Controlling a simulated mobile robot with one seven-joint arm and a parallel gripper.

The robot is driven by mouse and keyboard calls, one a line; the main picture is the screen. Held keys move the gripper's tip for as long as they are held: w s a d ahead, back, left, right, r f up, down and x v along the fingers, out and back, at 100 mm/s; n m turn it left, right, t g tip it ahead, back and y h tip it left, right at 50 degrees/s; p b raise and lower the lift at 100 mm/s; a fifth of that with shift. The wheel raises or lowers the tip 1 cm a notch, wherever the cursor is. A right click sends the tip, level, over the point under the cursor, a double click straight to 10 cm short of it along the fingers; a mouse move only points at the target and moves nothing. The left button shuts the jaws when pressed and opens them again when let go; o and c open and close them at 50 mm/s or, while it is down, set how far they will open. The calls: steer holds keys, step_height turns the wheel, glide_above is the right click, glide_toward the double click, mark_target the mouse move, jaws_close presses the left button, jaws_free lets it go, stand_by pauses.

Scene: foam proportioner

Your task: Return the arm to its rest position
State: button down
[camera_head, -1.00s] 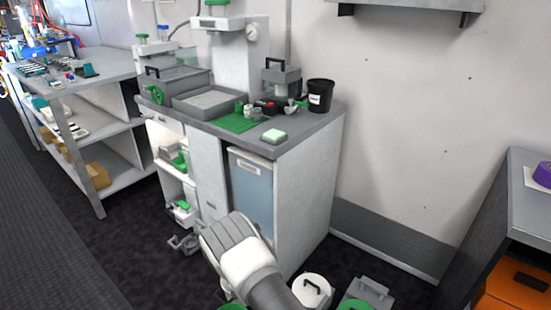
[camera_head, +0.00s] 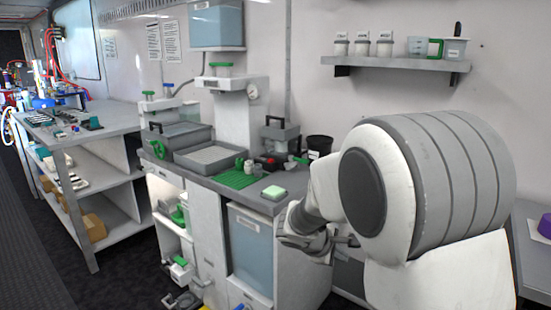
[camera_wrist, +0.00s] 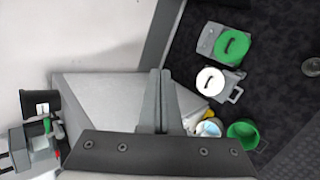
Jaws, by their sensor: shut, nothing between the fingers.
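My arm is folded at the right of the head view, its large white and grey joint close to the camera. My gripper (camera_head: 346,241) is beside the right end of the workbench (camera_head: 318,190), in front of its side panel. In the wrist view my gripper (camera_wrist: 160,72) is shut, its two grey fingers together with nothing between them. The fingers point across the cabinet side, above the floor.
A black bucket (camera_head: 319,146) stands on the bench's right end, partly behind my arm. On the floor are a white lid (camera_wrist: 210,81), a green lid (camera_wrist: 233,46) and a green tub (camera_wrist: 243,133). A wall shelf (camera_head: 396,62) holds several containers. A side table with a purple item (camera_head: 544,226) is at right.

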steer(key=s+d+r+m+g+y, duration=0.15)
steer(key=s+r+m, duration=0.25)
steer(key=s, duration=0.4)
steer(key=s+d+r+m+y, duration=0.2)
steer(key=s+r+m, duration=0.25)
steer(key=s, duration=0.35)
steer(key=s+a+r+m+t+y, duration=0.15)
steer(key=s+a+m+y, duration=0.3)
steer(key=s, duration=0.85)
step_height(320, 180, up, 21)
steer(key=h+p, duration=0.1)
steer(key=p, duration=1.8)
steer(key=shift+w+a+f+p, duration=0.2)
steer(key=shift+a+p, duration=0.2)
steer(key=shift+a, duration=0.05)
steer(key=shift+f, duration=0.1)
